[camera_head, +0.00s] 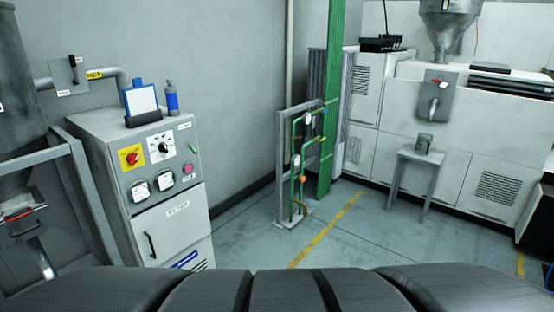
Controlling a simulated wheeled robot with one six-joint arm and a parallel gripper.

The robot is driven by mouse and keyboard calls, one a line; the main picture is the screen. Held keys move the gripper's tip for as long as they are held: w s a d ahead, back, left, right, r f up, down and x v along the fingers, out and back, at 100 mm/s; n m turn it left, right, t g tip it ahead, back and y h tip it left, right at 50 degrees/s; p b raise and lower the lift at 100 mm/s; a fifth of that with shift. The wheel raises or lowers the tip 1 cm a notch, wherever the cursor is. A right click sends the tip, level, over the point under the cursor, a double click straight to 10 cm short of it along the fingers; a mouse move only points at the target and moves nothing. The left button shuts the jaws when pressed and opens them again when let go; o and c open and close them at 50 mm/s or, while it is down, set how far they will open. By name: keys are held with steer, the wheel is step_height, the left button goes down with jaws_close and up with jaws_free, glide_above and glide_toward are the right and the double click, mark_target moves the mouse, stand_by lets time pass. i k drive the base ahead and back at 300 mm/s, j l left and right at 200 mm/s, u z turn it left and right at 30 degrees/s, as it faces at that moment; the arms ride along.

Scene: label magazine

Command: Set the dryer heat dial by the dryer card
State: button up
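A grey cabinet (118,127) stands at the left. On its sloped front panel is a black dial on a white plate (162,147); which way its pointer faces is too small to tell. A red knob on a yellow plate (131,158) sits to its left. A blank-looking white card in a blue frame (142,101) stands in a dark holder on the cabinet top; no writing is legible. Whether it is the dryer card I cannot tell. My gripper is not in view.
A grey frame with green pipes (299,165) stands mid-room. A small grey table (420,157) holding a can is at the right, before a large white machine (395,125). Floor is clear between cabinet and pipes.

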mark_target(163, 147)
steer(key=k+l, duration=0.2)
steer(key=i+j, duration=0.15)
steer(key=i, duration=0.45)
steer(key=i+j+u, duration=0.1)
steer(key=i, duration=0.5)
